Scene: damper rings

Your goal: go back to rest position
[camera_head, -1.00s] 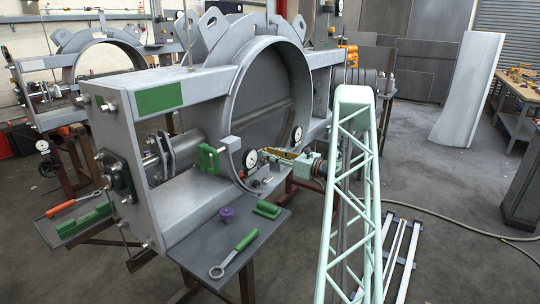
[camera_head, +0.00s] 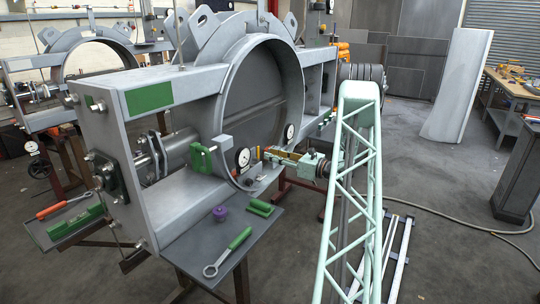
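My gripper (camera_head: 277,156) is at the end of the pale green lattice arm (camera_head: 350,190), in front of the lower right rim of the large grey ring (camera_head: 225,95). It is small in view, with yellowish and dark parts at its front. I cannot tell whether its fingers are open or shut, or whether they hold anything. A white dial gauge (camera_head: 242,157) stands just left of the gripper, and a second dial (camera_head: 289,132) is just above it. Whether the gripper touches the ring frame is unclear.
A dark shelf (camera_head: 190,245) below the frame bears a purple knob (camera_head: 220,213), a green block (camera_head: 260,207) and a green-handled wrench (camera_head: 230,252). A left tray (camera_head: 50,235) bears an orange-handled tool (camera_head: 62,207).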

